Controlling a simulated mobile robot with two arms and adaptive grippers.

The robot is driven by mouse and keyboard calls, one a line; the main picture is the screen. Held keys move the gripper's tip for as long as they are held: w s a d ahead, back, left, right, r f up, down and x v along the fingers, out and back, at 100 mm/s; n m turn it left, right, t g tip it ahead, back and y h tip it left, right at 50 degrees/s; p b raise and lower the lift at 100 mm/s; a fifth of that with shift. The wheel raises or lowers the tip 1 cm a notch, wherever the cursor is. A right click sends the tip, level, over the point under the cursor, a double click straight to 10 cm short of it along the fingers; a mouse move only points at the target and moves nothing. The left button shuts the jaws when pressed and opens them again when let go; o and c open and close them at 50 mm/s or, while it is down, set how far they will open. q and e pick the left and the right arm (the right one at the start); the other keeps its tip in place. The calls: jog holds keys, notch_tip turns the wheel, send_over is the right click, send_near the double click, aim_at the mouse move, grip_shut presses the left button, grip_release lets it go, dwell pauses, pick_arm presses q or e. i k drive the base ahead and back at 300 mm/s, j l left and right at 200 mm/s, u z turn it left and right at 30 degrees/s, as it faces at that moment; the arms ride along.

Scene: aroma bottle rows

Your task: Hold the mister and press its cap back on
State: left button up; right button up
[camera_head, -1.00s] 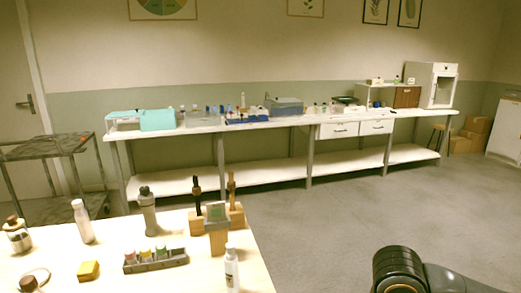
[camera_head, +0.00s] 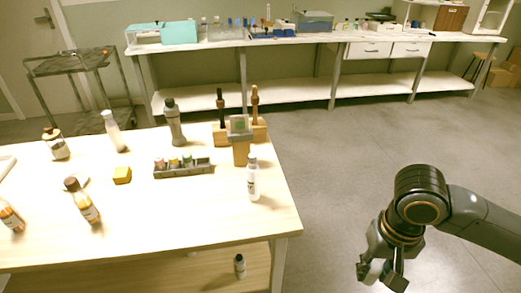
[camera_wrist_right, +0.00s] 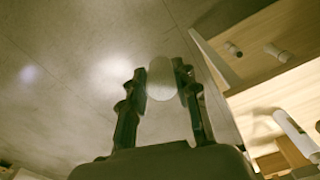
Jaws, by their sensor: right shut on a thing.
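My right gripper (camera_head: 381,278) hangs over the floor, right of the table and apart from it. It is shut on a small pale rounded thing (camera_wrist_right: 161,78), which shows between its fingers in the right wrist view. This may be the mister's cap, but I cannot tell for sure. A slim white bottle (camera_head: 253,182), perhaps the mister, stands upright near the table's right edge. A white bottle also lies across the right side of the right wrist view (camera_wrist_right: 296,135). My left gripper is not in view.
The wooden table (camera_head: 185,225) also bears brown bottles (camera_head: 82,201), a grey flask (camera_head: 174,122), a rack of small vials (camera_head: 184,168), a yellow block (camera_head: 122,175) and a wooden stand (camera_head: 241,148). A small bottle (camera_head: 240,266) stands on the lower shelf. Floor right of the table is clear.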

aim_at(252, 170)
jog(key=i+l+u, duration=0.4)
jog(key=l+u, duration=0.15)
jog(key=i+l+u, duration=0.1)
jog(key=l+u, duration=0.2)
jog(key=i+l+u, duration=0.1)
jog(key=l+u, duration=0.2)
jog(key=i+l, duration=0.05)
jog(key=l, duration=0.05)
